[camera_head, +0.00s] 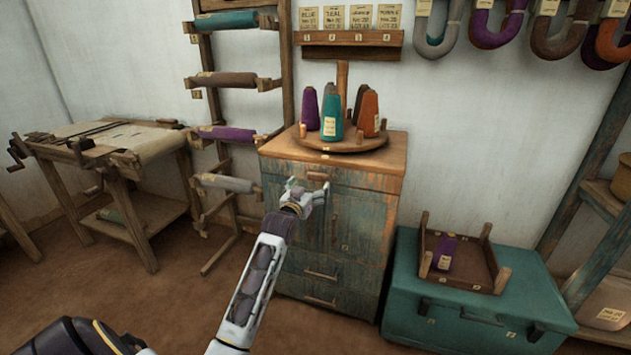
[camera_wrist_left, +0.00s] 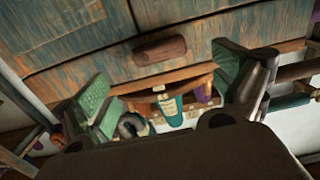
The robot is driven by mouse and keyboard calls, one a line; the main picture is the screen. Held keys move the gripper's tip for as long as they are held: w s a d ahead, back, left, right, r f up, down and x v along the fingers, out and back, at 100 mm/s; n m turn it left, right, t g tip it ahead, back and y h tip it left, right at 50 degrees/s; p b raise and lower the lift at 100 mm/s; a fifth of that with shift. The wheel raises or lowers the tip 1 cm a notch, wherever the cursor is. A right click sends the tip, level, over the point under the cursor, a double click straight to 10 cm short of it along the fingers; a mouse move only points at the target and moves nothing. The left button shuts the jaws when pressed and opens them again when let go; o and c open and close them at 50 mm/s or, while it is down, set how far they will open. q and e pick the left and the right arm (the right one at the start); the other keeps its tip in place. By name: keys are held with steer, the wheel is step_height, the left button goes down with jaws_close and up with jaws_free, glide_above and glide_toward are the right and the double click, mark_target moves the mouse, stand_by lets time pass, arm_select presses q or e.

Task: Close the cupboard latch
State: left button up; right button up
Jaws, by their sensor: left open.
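The wooden cupboard (camera_head: 350,235), with worn blue-green paint, stands against the back wall. A short brown wooden piece (camera_wrist_left: 160,50) sits on its front in the left wrist view; I cannot tell whether it is the latch or a drawer pull. A similar piece (camera_head: 317,176) shows near the cupboard top in the head view. My left gripper (camera_head: 306,190) is in front of the upper cupboard front, open and empty. Its green-padded fingers (camera_wrist_left: 165,92) are spread, apart from the brown piece. My gripper and arm hide part of the doors. My right gripper is out of view.
A round wooden stand (camera_head: 340,146) with several yarn cones is on the cupboard top. A teal chest (camera_head: 470,318) with a wooden tray (camera_head: 487,263) stands to the right. A wooden rack of rolls (camera_head: 290,85) and a work table (camera_head: 150,215) are to the left.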

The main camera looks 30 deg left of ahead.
mark_target(317, 177)
arm_select(q)
steer(key=shift+b+x, duration=0.5)
steer(key=shift+x, duration=1.5)
steer(key=shift+w+a, duration=0.1)
steer(key=shift+w, duration=0.45)
steer(key=shift+w+a, duration=0.15)
steer(key=shift+w, duration=0.35)
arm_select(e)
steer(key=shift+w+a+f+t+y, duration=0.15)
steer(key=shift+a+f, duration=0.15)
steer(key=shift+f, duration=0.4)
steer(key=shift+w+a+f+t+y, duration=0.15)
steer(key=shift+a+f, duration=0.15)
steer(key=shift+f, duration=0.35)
arm_select(q)
steer(key=c, duration=1)
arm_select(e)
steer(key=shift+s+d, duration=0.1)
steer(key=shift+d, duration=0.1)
